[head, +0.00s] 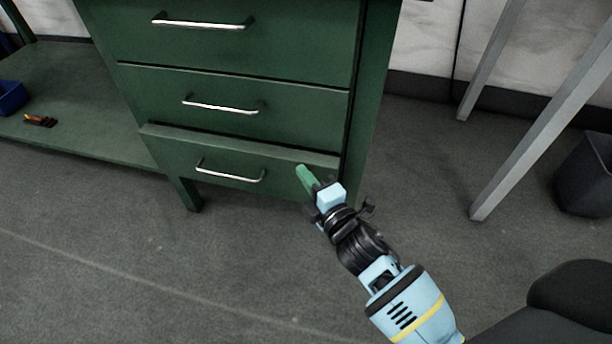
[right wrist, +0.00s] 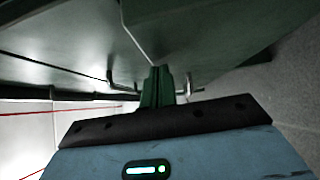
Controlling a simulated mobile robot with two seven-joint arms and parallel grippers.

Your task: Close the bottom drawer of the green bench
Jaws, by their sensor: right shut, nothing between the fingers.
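The green bench (head: 372,95) stands at the upper middle of the head view, with three drawers stacked in its front. The bottom drawer (head: 275,172) sticks out slightly, and a narrow strip of its top edge shows. It has a silver bar handle (head: 230,177). My right gripper (head: 304,174) is shut and empty, its green fingertips at the right part of the bottom drawer's front; I cannot tell whether they touch it. In the right wrist view the shut fingers (right wrist: 157,88) point at green bench surfaces. My left gripper is not in view.
The upper drawer (head: 290,35) and middle drawer (head: 300,98) look flush. A low green shelf (head: 85,110) extends left, with a blue bin (head: 10,97) and a small orange-and-dark tool (head: 40,121). Grey metal legs (head: 545,115) and a dark bin (head: 588,175) stand right. Floor in front is clear.

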